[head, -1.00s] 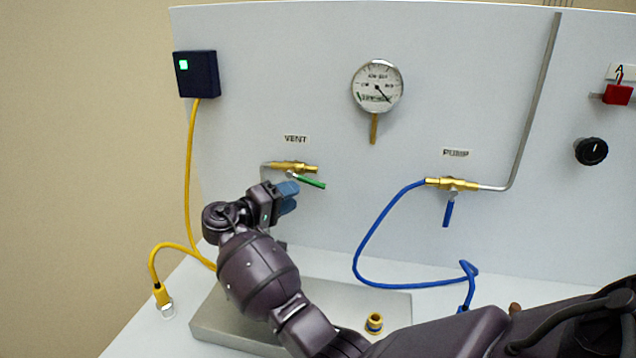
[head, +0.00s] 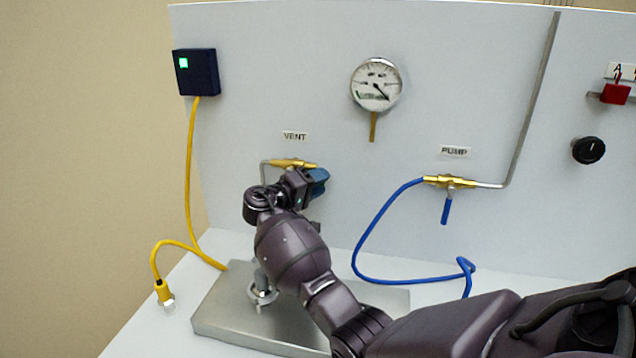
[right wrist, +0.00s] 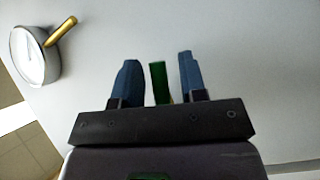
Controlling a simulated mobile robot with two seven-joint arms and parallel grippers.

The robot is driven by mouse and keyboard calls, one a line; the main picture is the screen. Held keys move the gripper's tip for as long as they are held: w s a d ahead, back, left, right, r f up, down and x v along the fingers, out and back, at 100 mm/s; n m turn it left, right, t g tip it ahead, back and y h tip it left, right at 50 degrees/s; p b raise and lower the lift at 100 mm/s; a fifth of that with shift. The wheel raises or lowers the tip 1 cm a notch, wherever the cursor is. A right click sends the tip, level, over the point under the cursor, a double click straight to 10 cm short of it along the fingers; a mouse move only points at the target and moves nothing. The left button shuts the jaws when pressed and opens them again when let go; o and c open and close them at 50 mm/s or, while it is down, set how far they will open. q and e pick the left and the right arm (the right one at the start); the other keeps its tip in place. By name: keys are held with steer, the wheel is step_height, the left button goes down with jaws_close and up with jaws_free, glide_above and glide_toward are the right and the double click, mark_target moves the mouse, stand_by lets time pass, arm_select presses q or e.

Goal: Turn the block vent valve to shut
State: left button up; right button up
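The vent valve (head: 288,163) is a brass body on the upright white panel, below the VENT label. Its green handle (right wrist: 158,82) shows in the right wrist view between my two blue fingertips, with a visible gap on each side. In the head view the handle is hidden behind my right gripper (head: 318,181). My right gripper is open, with its fingers on either side of the handle. My left gripper is not in view.
To the right is the PUMP valve (head: 450,182) with a blue handle and blue hose (head: 362,245). A gauge (head: 376,84) sits above. A yellow cable (head: 190,180) hangs at left. A grey metal base (head: 225,310) with a ring fitting (head: 262,295) lies below my arm.

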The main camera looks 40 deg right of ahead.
jaws_close()
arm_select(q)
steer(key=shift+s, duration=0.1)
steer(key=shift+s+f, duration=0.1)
arm_select(e)
steer(key=shift+f, duration=0.15)
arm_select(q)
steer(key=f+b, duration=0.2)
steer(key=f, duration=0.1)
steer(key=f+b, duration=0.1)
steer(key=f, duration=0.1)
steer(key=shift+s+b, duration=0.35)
arm_select(e)
steer(key=f+m+y, duration=0.1)
steer(key=w+a+f+m+y, duration=0.1)
steer(key=m, duration=0.1)
steer(key=w+f+m+t+y, duration=0.1)
steer(key=y, duration=0.1)
steer(key=shift+a+f+m, duration=0.25)
steer(key=shift+a+m, duration=0.05)
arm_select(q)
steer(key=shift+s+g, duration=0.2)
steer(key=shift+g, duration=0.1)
